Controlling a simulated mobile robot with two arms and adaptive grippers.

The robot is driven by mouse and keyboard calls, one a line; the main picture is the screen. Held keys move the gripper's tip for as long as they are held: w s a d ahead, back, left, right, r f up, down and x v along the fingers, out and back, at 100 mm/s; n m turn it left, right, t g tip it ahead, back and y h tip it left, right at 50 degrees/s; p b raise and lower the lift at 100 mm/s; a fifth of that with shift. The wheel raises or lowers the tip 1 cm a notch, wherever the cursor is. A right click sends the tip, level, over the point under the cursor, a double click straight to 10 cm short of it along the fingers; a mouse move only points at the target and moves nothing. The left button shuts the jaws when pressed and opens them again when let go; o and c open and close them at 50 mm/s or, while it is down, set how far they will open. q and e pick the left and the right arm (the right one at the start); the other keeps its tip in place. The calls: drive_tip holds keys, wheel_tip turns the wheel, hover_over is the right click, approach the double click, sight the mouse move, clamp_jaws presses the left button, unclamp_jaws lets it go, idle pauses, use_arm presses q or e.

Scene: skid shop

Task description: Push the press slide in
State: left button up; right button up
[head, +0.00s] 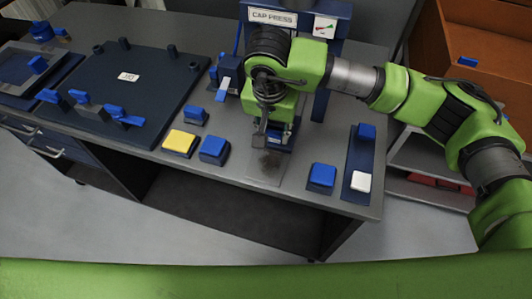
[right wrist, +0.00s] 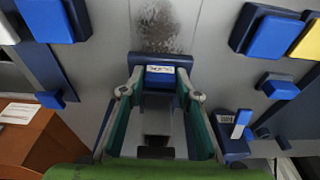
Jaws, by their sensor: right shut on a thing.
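The cap press (head: 271,16), a blue frame with a "CAP PRESS" sign, stands at the back of the grey bench. Its blue press slide (head: 283,137) with a white label shows low at the front, partly hidden by my right gripper. In the right wrist view the labelled slide front (right wrist: 167,72) lies between the fingertips. My right gripper (head: 265,134) points down at the slide, and it also shows in the right wrist view (right wrist: 157,82), its fingers shut on the slide from both sides. The press's inside is mostly hidden behind my arm. My left gripper is not in view.
A yellow block (head: 180,142) and blue blocks (head: 214,150) stand left of the press. A blue block (head: 321,177) and a strip with a white block (head: 361,181) stand right. A dark fixture plate (head: 130,88) lies left. A worn bench patch (head: 268,166) before the slide is clear.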

sight(278, 126)
drive_tip(key=shift+w+d+f+b, duration=0.1)
drive_tip(key=shift+w+d+b, duration=0.15)
drive_tip(key=shift+w, duration=0.25)
drive_tip(key=shift+w+d+r+b, duration=0.1)
drive_tip(key=shift+w+b, duration=0.2)
drive_tip(key=shift+w, duration=0.2)
drive_tip(key=shift+w+d+f+b, duration=0.1)
drive_tip(key=shift+w+d+b, duration=0.15)
drive_tip(key=shift+w, duration=0.5)
drive_tip(key=shift+w+d+b, duration=0.3)
drive_tip(key=shift+w+b, duration=0.35)
drive_tip(key=shift+w, duration=0.25)
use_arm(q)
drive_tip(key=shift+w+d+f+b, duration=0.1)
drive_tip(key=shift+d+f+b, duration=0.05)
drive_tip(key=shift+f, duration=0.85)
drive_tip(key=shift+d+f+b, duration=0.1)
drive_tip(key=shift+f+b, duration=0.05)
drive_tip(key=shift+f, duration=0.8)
use_arm(e)
drive_tip(key=shift+w+d, duration=0.15)
drive_tip(key=shift+w, duration=0.35)
drive_tip(key=shift+w+d, duration=0.15)
drive_tip(key=shift+w, duration=0.35)
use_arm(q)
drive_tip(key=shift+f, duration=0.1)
